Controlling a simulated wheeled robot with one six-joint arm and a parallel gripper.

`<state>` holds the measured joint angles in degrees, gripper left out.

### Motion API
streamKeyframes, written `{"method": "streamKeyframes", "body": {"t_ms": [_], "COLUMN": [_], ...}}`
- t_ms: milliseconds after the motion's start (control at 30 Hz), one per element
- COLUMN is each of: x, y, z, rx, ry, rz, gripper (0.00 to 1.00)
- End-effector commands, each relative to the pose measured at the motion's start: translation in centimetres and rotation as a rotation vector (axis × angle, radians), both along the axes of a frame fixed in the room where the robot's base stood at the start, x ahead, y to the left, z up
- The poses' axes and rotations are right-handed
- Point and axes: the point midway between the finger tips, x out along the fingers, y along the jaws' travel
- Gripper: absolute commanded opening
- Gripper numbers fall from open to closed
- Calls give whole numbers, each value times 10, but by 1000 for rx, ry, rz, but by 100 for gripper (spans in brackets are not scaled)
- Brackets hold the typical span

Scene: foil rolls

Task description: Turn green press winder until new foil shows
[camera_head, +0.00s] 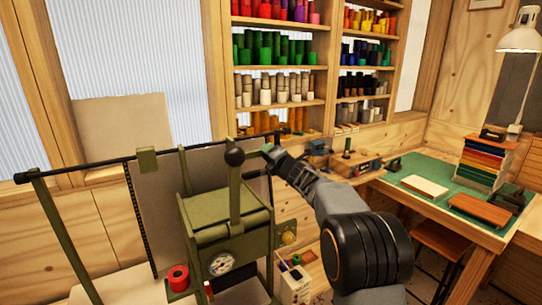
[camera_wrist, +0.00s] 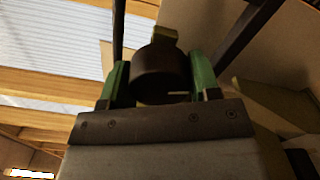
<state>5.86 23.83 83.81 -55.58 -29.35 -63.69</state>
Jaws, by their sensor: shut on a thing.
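The olive-green press (camera_head: 228,225) stands at the lower middle of the head view, with a round gauge on its front and an upright lever (camera_head: 235,185) topped by a black ball. My gripper (camera_head: 272,152) reaches in from the right, just behind and right of the lever. In the wrist view, my gripper's green fingers (camera_wrist: 162,85) are closed on both sides of a dark round knob (camera_wrist: 160,68), which seems to be the winder's. An olive block shows behind the knob. In the head view the knob is too small to make out. I cannot tell which foil shows.
A thin dark bar (camera_head: 110,160) runs left of the press. Shelves of coloured rolls (camera_head: 265,50) stand behind. A workbench with a green mat (camera_head: 400,180) is at right.

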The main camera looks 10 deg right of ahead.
Motion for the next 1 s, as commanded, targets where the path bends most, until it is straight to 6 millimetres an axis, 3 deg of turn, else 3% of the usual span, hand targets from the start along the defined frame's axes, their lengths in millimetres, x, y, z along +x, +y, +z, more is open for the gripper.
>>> {"method": "streamKeyframes", "body": {"t_ms": [500, 1000], "x": [0, 0], "y": [0, 0], "z": [2, 2], "rx": [411, 581], "ry": [133, 189], "rz": [0, 0], "gripper": [33, 33]}}
